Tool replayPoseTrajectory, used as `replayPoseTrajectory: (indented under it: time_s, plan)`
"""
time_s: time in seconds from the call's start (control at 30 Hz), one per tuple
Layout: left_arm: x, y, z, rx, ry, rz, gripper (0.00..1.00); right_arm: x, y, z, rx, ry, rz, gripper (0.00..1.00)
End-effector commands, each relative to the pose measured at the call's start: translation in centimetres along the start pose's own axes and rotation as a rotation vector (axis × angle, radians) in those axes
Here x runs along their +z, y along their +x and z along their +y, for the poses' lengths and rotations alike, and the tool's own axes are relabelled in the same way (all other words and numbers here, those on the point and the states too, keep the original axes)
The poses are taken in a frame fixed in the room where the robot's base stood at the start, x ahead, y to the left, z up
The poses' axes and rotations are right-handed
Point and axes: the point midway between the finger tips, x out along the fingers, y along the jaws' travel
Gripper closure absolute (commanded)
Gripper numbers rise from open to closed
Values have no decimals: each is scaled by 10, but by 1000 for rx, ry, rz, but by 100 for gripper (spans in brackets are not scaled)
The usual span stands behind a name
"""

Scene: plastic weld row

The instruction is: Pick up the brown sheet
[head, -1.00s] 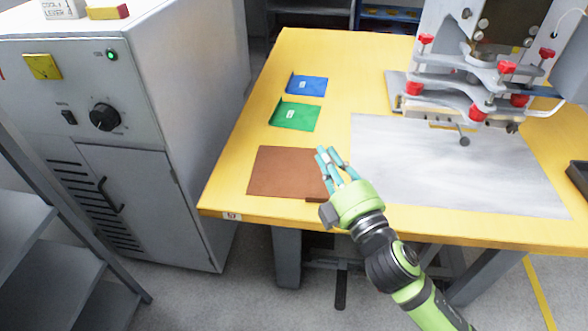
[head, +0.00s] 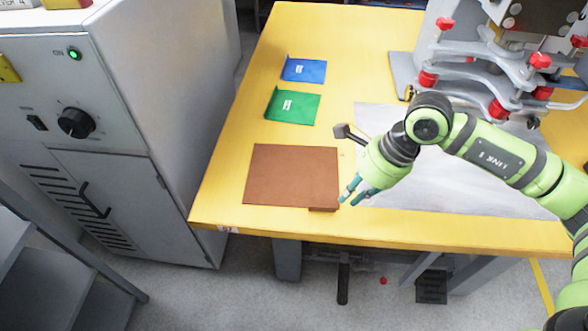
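The brown sheet (head: 290,176) lies flat on the yellow table near its front left edge. A small darker brown tab shows at its front right corner. My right gripper (head: 350,194) is just right of that corner, its teal fingers pointing left and down towards the tab. A gap shows between the fingers and nothing is seen between them. Whether the fingertips touch the sheet's edge cannot be told. My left gripper is not in view.
A green sheet (head: 293,107) and a blue sheet (head: 304,70) lie behind the brown one. A grey plate (head: 440,190) and a welding machine with red knobs (head: 500,70) are on the right. A grey cabinet (head: 110,120) stands left of the table (head: 225,190).

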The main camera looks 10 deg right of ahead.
Motion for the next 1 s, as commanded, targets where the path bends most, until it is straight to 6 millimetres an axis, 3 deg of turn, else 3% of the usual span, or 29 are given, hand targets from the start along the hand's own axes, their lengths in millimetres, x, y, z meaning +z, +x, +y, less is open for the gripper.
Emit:
replayPoseTrajectory:
  time_s: [0.3, 0.5, 0.73, 0.77, 0.8, 1.0]
  plan:
    - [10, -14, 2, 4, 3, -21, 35, 18, 39, 0, 6, -2, -6, 83]
    - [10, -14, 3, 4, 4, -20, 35, 16, 60, 0, 5, 0, -6, 83]
    - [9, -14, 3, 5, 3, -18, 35, 16, 62, 0, 3, 0, -6, 83]
    - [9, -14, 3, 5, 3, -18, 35, 16, 62, 0, 3, 0, -6, 95]
    - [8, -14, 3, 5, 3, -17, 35, 16, 62, 0, 3, 0, -6, 100]
    - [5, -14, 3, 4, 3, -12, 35, 16, 61, 0, 2, -1, -8, 100]
